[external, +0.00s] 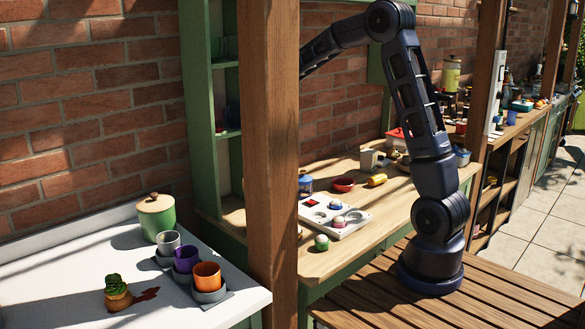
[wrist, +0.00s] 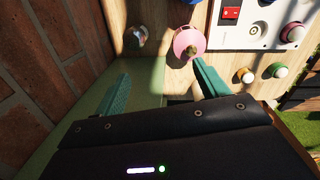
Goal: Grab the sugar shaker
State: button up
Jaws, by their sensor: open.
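My gripper (wrist: 161,84) is open in the wrist view, with its two teal fingers apart and nothing between them. In the external view it is hidden behind the wooden post. A small shiny, glassy object (wrist: 136,36), perhaps the sugar shaker, stands on the wooden table (wrist: 155,10) beyond the fingers, near the top of the wrist view. It lies in part shadow, and I cannot tell for sure what it is. A pink round thing with a yellowish knob (wrist: 188,42) is to its right, beyond the right fingertip.
A white switch panel (external: 333,217) lies on the table, also at upper right in the wrist view (wrist: 259,31). A red bowl (external: 343,185) and yellow object (external: 377,180) are behind it. The wooden post (external: 269,140) and brick wall (wrist: 48,85) bound the space.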

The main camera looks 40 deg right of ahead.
jog(key=w+f+n, duration=0.1)
jog(key=w+f, duration=0.1)
jog(key=f, duration=0.1)
jog(key=w+f+n, duration=0.2)
jog(key=w+f, duration=0.1)
jog(key=f, duration=0.1)
jog(key=w+f+n, duration=0.1)
jog(key=w+f, duration=0.2)
jog(key=shift+f+g, duration=0.15)
jog(key=shift+g, duration=0.25)
notch_tip(320, 180, down, 11)
jog(key=shift+r, duration=0.15)
jog(key=c, duration=1.1)
jog(key=shift+r, duration=0.1)
jog(key=shift+c, duration=0.2)
